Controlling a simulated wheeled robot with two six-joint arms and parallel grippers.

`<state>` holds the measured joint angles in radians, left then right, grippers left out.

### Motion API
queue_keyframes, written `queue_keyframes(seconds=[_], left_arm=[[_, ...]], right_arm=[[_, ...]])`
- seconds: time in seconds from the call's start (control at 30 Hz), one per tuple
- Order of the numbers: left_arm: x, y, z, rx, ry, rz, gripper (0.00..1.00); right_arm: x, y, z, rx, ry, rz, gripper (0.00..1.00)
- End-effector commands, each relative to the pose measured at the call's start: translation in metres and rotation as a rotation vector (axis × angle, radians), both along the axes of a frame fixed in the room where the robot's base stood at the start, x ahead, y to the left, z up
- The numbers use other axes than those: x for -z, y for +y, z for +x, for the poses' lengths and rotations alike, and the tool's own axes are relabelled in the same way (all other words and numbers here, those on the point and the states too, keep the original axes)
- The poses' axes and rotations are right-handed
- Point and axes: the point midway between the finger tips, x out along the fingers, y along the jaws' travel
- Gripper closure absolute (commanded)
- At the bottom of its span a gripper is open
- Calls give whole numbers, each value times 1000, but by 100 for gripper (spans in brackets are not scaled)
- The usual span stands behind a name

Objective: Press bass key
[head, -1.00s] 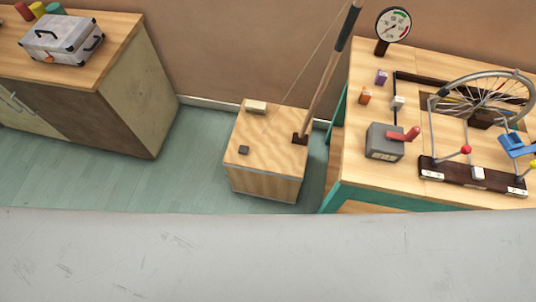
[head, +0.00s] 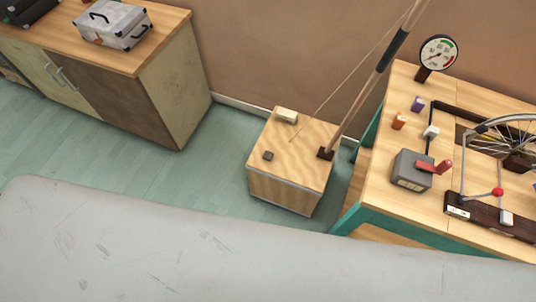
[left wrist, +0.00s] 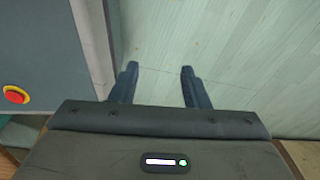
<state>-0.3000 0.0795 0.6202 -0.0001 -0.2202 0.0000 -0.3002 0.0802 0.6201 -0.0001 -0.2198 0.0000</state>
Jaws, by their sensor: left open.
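A wooden box (head: 292,160) stands on the floor in the middle of the head view, with a slanted pole (head: 362,95) and a thin string rising from it. A cream block (head: 286,116) and a small dark block (head: 268,156) sit on its top. No label shows which of these, if either, is the bass key. My left gripper (left wrist: 159,72) shows only in the left wrist view. It is open and empty above pale floor boards, apart from any object. My right gripper is in neither view.
A workbench (head: 376,200) at the right holds a gauge (head: 439,52), a grey box with a red handle (head: 412,170) and a spoked wheel (head: 512,135). A cabinet (head: 165,75) with a silver case (head: 112,24) is at the left. Floor between is clear. A red button (left wrist: 16,95) shows at left.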

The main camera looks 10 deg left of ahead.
Motion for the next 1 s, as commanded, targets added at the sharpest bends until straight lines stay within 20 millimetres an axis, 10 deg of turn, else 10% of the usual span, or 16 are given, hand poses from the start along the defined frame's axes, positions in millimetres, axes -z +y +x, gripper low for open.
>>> queue_keyframes(seconds=[0.27, 0.5, 1.0], left_arm=[[0, 0, 0, 0, -1, 0, 58], [0, 0, 1, 0, -1, 0, 100], [0, 0, 1, 0, -1, 0, 100]], right_arm=[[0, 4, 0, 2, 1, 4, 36], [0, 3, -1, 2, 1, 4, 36], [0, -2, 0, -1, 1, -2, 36]])
